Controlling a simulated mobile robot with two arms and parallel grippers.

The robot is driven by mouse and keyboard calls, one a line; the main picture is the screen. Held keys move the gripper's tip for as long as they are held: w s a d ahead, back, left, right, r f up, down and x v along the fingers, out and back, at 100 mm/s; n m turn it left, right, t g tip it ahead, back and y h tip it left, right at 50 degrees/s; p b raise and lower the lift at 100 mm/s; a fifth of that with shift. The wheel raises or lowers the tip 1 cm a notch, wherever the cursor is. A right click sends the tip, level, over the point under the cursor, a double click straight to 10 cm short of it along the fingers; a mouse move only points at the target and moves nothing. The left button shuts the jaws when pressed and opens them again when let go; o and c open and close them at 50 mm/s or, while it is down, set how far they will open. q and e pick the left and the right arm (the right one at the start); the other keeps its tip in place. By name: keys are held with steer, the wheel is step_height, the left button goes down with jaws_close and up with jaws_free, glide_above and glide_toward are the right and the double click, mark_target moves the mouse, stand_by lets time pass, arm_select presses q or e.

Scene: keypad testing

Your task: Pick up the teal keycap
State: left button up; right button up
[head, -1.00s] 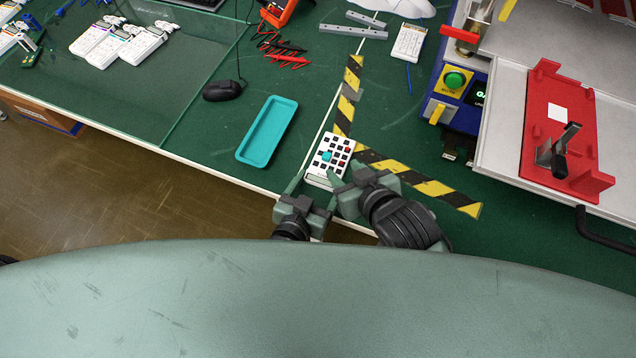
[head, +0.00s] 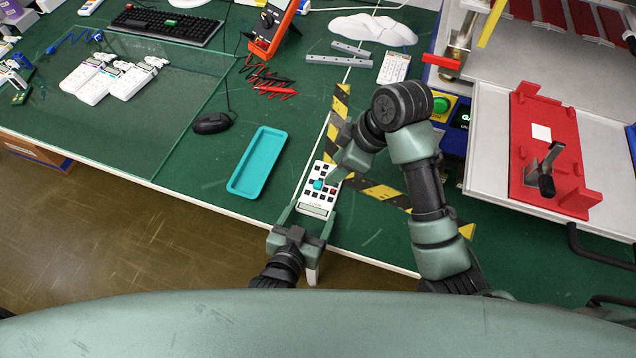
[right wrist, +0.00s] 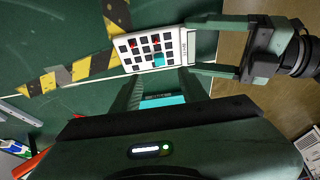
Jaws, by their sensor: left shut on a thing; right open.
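The teal keycap (head: 318,184) sits among dark keys on a white keypad (head: 313,197). It also shows in the right wrist view (right wrist: 158,60), near the keypad's edge on the right gripper's side. My left gripper (head: 307,213) is shut on the keypad's display end, one finger on each side; this also shows in the right wrist view (right wrist: 195,45). My right gripper (head: 330,178) is over the keypad from the upper right and covers part of it. Its fingers (right wrist: 160,85) are open and empty, with their tips close to the keycap.
A teal tray (head: 257,162) lies left of the keypad. Yellow-black tape (head: 378,192) runs on the green table beside the keypad. A red fixture (head: 535,150) with a lever stands at the right. The table's front edge (head: 215,206) is close to the left gripper.

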mark_target(319, 184)
steer(key=x, duration=0.9)
steer(key=shift+a, duration=0.1)
steer(key=shift+w, duration=0.1)
jaws_close()
